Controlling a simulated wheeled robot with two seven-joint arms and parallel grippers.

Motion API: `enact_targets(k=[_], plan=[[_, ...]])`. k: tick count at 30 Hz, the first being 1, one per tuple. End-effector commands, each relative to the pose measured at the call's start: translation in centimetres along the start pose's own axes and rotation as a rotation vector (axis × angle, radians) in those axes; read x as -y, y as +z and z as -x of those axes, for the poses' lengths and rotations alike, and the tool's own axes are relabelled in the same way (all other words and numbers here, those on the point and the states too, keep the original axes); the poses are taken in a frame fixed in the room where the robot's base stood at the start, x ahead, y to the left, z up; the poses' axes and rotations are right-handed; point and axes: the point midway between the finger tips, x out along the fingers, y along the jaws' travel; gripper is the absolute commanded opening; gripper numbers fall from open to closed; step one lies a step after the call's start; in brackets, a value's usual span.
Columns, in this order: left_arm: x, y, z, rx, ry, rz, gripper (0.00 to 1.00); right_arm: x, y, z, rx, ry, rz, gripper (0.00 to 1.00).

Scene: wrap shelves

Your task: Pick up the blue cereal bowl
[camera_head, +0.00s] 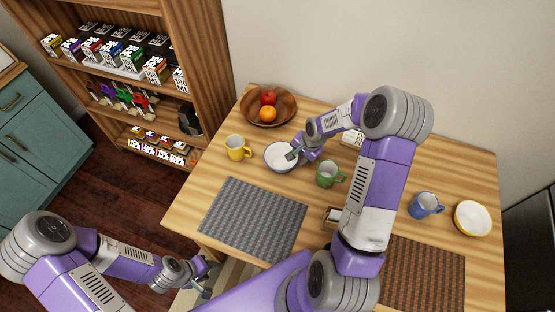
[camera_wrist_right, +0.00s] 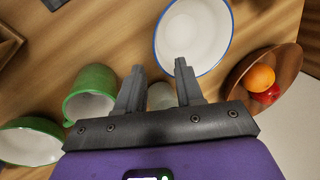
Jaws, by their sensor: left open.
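The blue cereal bowl, white inside with a blue rim, stands on the wooden table in the head view (camera_head: 279,156) and shows at the top of the right wrist view (camera_wrist_right: 196,30). My right gripper (camera_head: 296,154) is at the bowl's right side. In the right wrist view its two fingers (camera_wrist_right: 158,66) are apart, with the right fingertip overlapping the bowl's near rim; I cannot tell whether they touch. My left gripper (camera_head: 205,277) is open and empty, low at the table's front left, away from the bowl.
A green mug (camera_head: 326,174) stands close right of the bowl, a yellow mug (camera_head: 237,149) to its left, and a wooden fruit bowl (camera_head: 284,114) behind. A grey placemat (camera_head: 252,218) lies in front. A blue mug (camera_head: 424,205) and yellow bowl (camera_head: 473,218) stand far right.

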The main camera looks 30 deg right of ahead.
Motion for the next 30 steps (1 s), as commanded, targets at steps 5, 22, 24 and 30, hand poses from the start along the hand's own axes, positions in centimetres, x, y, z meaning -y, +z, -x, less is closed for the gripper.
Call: enact_targets(k=[5,22,24,30], plan=[[0.4,-0.1,-1.0,-0.001,0.000,0.000,0.43,-0.3,0.0,-1.7,0.001,0.000,0.001,0.37],[0.6,-0.1,-1.8,-0.001,0.000,0.000,0.43,-0.6,-0.1,-8.3,0.001,-0.001,0.001,0.37],[0.6,-0.1,-1.8,-0.001,0.000,-0.001,0.43,-0.6,-0.1,-8.4,0.001,-0.001,0.000,0.37],[0.6,-0.1,-1.7,-0.001,0.000,-0.001,0.43,-0.6,-0.1,-8.3,0.000,-0.002,0.000,0.31]])
